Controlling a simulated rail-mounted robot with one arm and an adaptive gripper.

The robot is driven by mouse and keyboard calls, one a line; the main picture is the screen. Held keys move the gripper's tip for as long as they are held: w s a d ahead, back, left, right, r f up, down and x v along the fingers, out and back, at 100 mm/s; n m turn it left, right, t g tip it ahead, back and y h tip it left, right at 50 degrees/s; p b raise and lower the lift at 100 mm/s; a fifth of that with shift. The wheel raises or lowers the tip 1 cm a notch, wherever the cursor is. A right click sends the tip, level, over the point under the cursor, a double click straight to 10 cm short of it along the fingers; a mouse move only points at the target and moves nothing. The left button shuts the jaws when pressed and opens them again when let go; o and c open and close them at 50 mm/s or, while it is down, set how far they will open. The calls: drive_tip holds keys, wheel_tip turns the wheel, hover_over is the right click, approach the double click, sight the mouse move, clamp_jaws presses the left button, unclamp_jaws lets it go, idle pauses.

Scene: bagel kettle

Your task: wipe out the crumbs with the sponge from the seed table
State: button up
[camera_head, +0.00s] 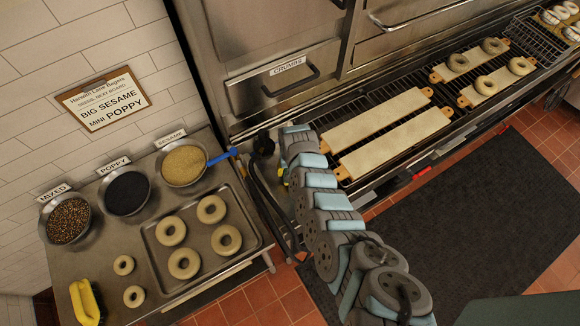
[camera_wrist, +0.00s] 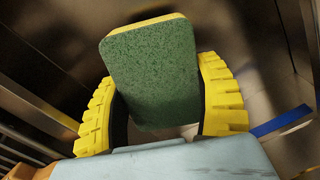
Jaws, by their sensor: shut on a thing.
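My gripper (camera_wrist: 160,110) is shut on a sponge (camera_wrist: 152,75) with a green scouring face and a yellow layer, held between the yellow ridged fingers in the wrist view. In the head view my arm hides most of the gripper, and the sponge cannot be made out. The gripper end is near the oven front, right of the seed table (camera_head: 205,287). The steel table carries bowls, a tray and bagels. I cannot make out crumbs on it at this size. A handle labelled CRUMBS (camera_head: 288,66) is on the oven front behind the table.
Mixed (camera_head: 68,220), poppy (camera_head: 127,192) and sesame (camera_head: 184,164) bowls line the table's back; a blue handle (camera_head: 222,156) sticks out of the sesame. A tray (camera_head: 167,290) holds several bagels. Two small bagels and a yellow tool (camera_head: 85,302) sit at left. Bagel boards (camera_head: 390,140) lie right.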

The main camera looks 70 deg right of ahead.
drive_tip(key=shift+w+a+f+n+b, duration=0.15)
drive_tip(key=shift+w+f+b, duration=0.1)
drive_tip(key=shift+f, duration=0.25)
drive_tip(key=shift+w+a+f+n+b, duration=0.1)
drive_tip(key=shift+w+f+n, duration=0.1)
drive_tip(key=shift+f, duration=0.3)
drive_tip(key=r+p, duration=0.4)
drive_tip(key=shift+s+a+r+p, duration=0.15)
drive_tip(key=shift+a+r+p, duration=0.1)
drive_tip(key=shift+p, duration=0.1)
drive_tip(key=shift+r+p, duration=1.2)
drive_tip(key=shift+r, duration=0.35)
